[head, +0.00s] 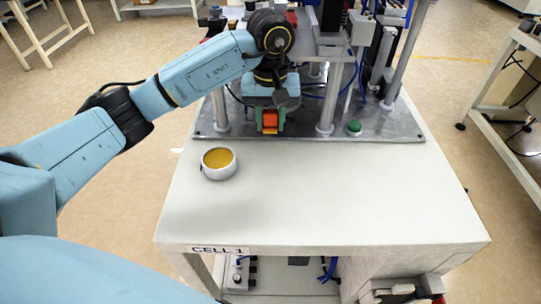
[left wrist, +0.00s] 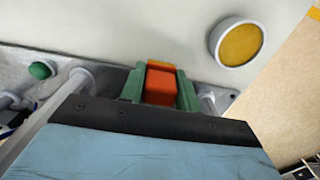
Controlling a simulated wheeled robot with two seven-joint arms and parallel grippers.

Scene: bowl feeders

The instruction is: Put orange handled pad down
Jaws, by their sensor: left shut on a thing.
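My left gripper (head: 270,122) reaches in from the left to the front edge of the machine's grey base plate. Its green fingers are shut on an orange handle (head: 270,118), which also shows between the fingers in the left wrist view (left wrist: 160,83). Only the orange block of the handled pad shows; I cannot see the pad itself or tell whether it touches the surface below. My right gripper is not in view.
A round white bowl with a yellow inside (head: 218,163) stands on the white table (head: 320,200), in front of and left of the gripper. The machine's grey base plate (head: 395,128) carries posts and a green button (head: 354,127). The table's middle and right are clear.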

